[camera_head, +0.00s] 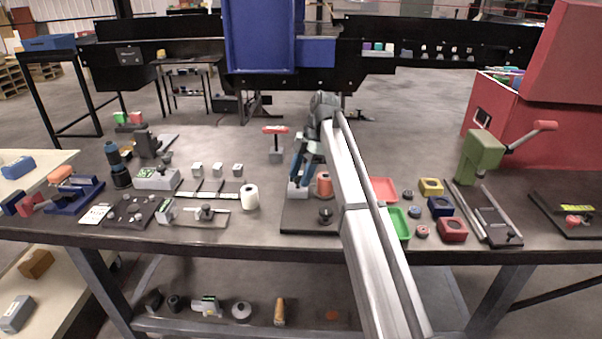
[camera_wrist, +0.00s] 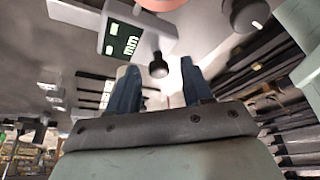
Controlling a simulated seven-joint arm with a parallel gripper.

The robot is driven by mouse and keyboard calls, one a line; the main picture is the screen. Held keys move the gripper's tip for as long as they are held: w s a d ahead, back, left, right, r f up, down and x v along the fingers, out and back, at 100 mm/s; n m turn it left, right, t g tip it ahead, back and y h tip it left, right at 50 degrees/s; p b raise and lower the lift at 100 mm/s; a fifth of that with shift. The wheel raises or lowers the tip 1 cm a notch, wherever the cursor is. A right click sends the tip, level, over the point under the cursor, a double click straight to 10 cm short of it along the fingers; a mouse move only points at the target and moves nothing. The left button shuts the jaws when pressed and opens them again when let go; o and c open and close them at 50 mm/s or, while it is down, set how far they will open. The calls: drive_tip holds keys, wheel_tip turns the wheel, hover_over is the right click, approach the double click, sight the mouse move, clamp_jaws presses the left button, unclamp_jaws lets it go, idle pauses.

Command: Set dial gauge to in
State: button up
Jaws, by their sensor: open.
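A small pale box with a green digital display (camera_wrist: 122,41) shows in the wrist view, at upper left. I take it for the dial gauge. A pale block (camera_head: 296,191) on a dark base plate (camera_head: 303,224) in the head view looks like the same unit, partly hidden by my gripper. A dark dial with a white mark (camera_wrist: 244,13) is at upper right and seems to match the black knob (camera_head: 325,215) on the plate. My gripper (camera_head: 299,178) is open above the block, its blue fingers (camera_wrist: 160,75) apart and empty.
An orange cylinder (camera_head: 323,184) stands close right of my gripper. A red-topped stand (camera_head: 276,145) is behind. A white roll (camera_head: 250,196) and fixtures lie left. Green (camera_head: 398,223) and red trays (camera_head: 383,189) and a green press (camera_head: 479,155) are right.

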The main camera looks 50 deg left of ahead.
drive_tip(key=shift+w+r, duration=0.15)
drive_tip(key=shift+r, duration=0.15)
drive_tip(key=shift+w+d+r, duration=0.1)
drive_tip(key=shift+w+r, duration=1.05)
drive_tip(key=w+d, duration=0.1)
drive_tip(key=w, duration=0.9)
drive_tip(key=shift+w+d, duration=0.25)
drive_tip(key=shift+d, duration=0.05)
drive_tip(key=shift+s+a+f, duration=0.1)
drive_tip(key=shift+f, duration=0.05)
